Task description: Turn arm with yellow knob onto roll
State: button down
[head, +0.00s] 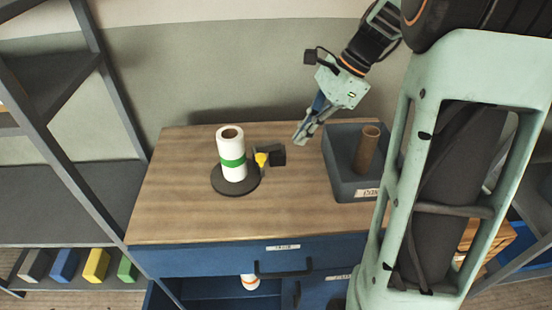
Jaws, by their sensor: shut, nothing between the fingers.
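A white roll with a green band (231,148) stands upright on a dark round base (222,185) on the wooden table. A yellow knob (261,159) shows just right of the roll, in front of a dark block-like arm (275,155) that points away to the right. Whether the arm touches the roll cannot be told. My gripper (300,138) is shut and empty, above the table to the right of the knob and apart from it, fingers pointing down and left.
A grey bin (347,180) with a brown cardboard tube (367,148) stands on the table at the right, close to my gripper. Table (170,215) is clear at the front and left. A blue drawer with a dark handle (283,268) is below. Shelves stand at the left.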

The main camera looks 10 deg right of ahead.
jog(key=d+m+t+y+b, duration=0.2)
jog(key=d+m+t+y, duration=0.1)
jog(key=d+m, duration=0.2)
jog(key=a+r+x, duration=0.1)
jog(key=x, duration=1.2)
jog(key=shift+a+r+p, duration=0.2)
jog(key=shift+a+p, duration=0.1)
jog(key=shift+a, duration=0.05)
jog(key=shift+s+a, duration=0.1)
jog(key=shift+a, duration=0.05)
